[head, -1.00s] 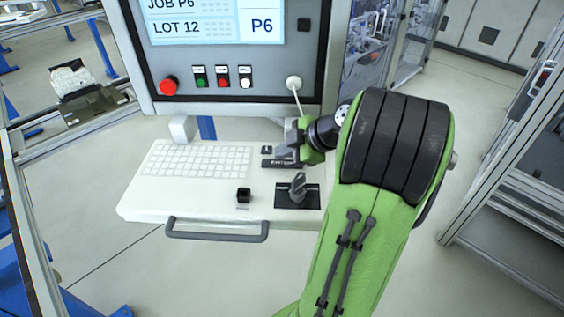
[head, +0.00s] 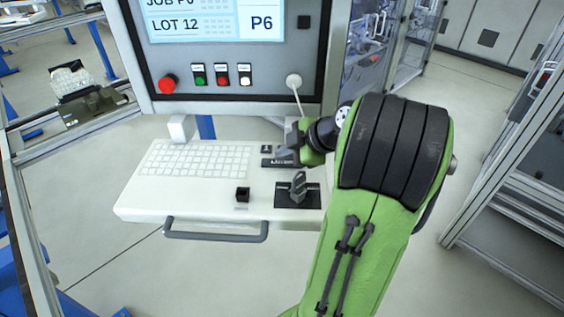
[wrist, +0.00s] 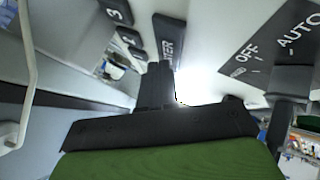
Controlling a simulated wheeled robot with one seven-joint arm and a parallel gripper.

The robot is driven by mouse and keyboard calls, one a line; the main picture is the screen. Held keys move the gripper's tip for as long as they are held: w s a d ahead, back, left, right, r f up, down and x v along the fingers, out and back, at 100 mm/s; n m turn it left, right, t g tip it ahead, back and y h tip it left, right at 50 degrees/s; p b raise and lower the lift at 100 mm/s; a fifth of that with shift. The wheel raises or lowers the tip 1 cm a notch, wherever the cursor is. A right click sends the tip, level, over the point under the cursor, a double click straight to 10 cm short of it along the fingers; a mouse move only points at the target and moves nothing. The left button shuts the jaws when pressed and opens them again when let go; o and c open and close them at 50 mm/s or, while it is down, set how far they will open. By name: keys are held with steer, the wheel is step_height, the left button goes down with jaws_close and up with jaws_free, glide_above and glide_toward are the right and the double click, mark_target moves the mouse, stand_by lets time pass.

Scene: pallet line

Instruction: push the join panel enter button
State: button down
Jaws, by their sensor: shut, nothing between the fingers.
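The join panel is a white keyboard shelf (head: 150,204) under the screen. Its enter button is a dark wide key (head: 269,162) right of the white keys, partly covered by my gripper (head: 286,156). In the wrist view the enter key (wrist: 169,36) shows the end of its lettering, just beyond the fingertips. My gripper (wrist: 157,75) is shut and empty, its dark fingers together and pointing at the key. I cannot tell whether the tips touch it.
A rotary switch (head: 298,188) on a black plate sits just in front of the enter key; its AUTO/OFF plate (wrist: 268,42) shows in the wrist view. A small black block (head: 242,194) stands to the left. A grey handle (head: 216,237) runs along the front edge. A red button (head: 168,84) is above.

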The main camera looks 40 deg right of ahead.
mark_target(285, 164)
steer(key=shift+f+b, duration=0.5)
steer(key=shift+b, duration=0.05)
stand_by(0.4)
steer(key=shift+r, duration=0.1)
steer(key=shift+r+p, duration=0.6)
steer(key=shift+r, duration=0.25)
step_height(285, 164, up, 5)
steer(key=p, duration=0.3)
steer(key=shift+r+p, duration=0.1)
steer(key=shift+p, duration=0.25)
stand_by(0.5)
